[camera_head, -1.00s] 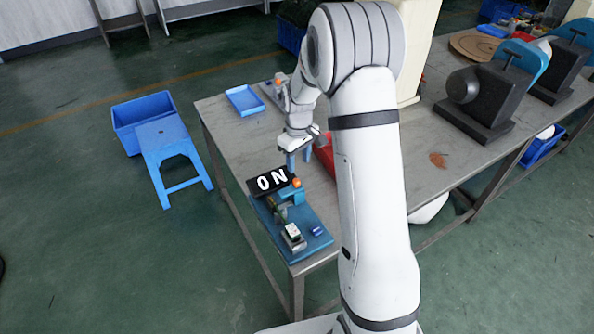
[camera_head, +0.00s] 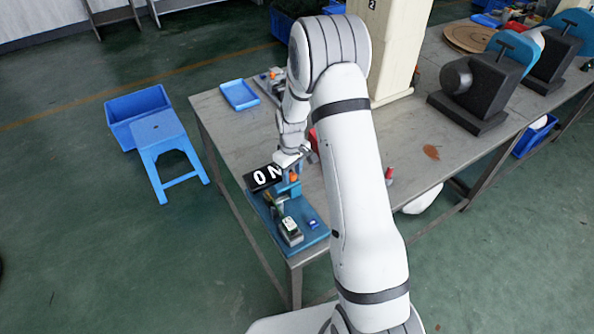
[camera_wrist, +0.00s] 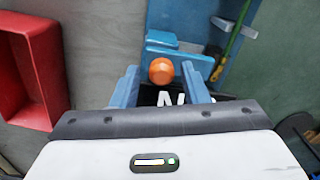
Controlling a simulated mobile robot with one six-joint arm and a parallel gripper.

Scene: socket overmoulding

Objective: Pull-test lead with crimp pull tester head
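The pull tester stands on a blue base (camera_head: 312,243) at the table's near left corner. Its black display (camera_head: 262,178) reads "ON". An orange knob (camera_head: 295,178) sits by a blue block; the knob (camera_wrist: 161,71) also shows in the wrist view. My gripper (camera_wrist: 160,70) is open, with its blue fingers on either side of the knob in that view. I cannot tell whether they touch it. In the head view my gripper (camera_head: 290,180) is just above the tester. A thin green and yellow rod (camera_wrist: 236,42) lies along the base; I cannot tell whether it is the lead.
A red bin (camera_wrist: 28,75) stands to the left in the wrist view. A blue tray (camera_head: 240,95) lies at the table's far left. Dark machines (camera_head: 475,95) stand at the right. A blue stool (camera_head: 158,130) and blue crate (camera_head: 135,112) are on the floor.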

